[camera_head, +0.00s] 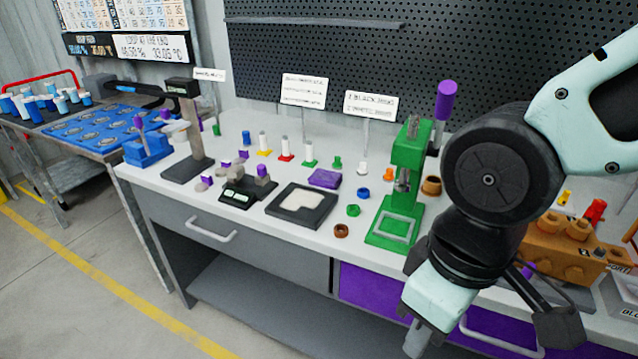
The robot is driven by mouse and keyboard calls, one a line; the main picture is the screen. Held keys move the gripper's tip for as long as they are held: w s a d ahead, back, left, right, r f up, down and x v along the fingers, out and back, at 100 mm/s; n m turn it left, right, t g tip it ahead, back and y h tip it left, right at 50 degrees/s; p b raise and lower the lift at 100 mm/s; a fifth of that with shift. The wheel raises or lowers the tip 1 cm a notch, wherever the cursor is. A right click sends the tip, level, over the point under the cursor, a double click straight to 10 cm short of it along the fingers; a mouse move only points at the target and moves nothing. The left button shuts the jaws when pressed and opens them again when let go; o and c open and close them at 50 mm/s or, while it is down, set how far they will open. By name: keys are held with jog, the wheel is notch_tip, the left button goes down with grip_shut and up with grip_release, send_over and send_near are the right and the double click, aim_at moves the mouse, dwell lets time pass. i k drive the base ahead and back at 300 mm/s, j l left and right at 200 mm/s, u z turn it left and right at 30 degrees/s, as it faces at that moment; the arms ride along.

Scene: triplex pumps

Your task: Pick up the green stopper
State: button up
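Several small green pieces stand on the grey workbench (255,215). A small green stopper-like piece (337,162) stands near the middle, left of a blue ring. A green ring-like piece (353,210) lies nearer the front, left of the green press. I cannot tell for sure which is the green stopper. My gripper (488,318) is at the lower right, in front of the bench edge and apart from these pieces. Its dark finger parts are partly hidden by my arm, so its opening is unclear. I see nothing held in it.
A green press (407,165) stands right of the small pieces. A black tray (301,207), a purple block (324,178) and a small scale (247,190) lie to the left. An orange pump block (562,248) is at the right. Floor is clear at left.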

aim_at(337, 165)
jog(key=i+j+z, duration=0.3)
jog(key=j, duration=0.35)
jog(key=i+j+z, duration=0.15)
jog(key=i+j, duration=0.15)
jog(key=i+j+z, duration=0.1)
jog(key=j, duration=0.3)
jog(key=i+j+z, duration=0.15)
jog(key=j, duration=0.25)
jog(key=i+j+z, duration=0.15)
jog(key=j, duration=0.25)
jog(key=i+j+z, duration=0.15)
jog(key=j, duration=0.25)
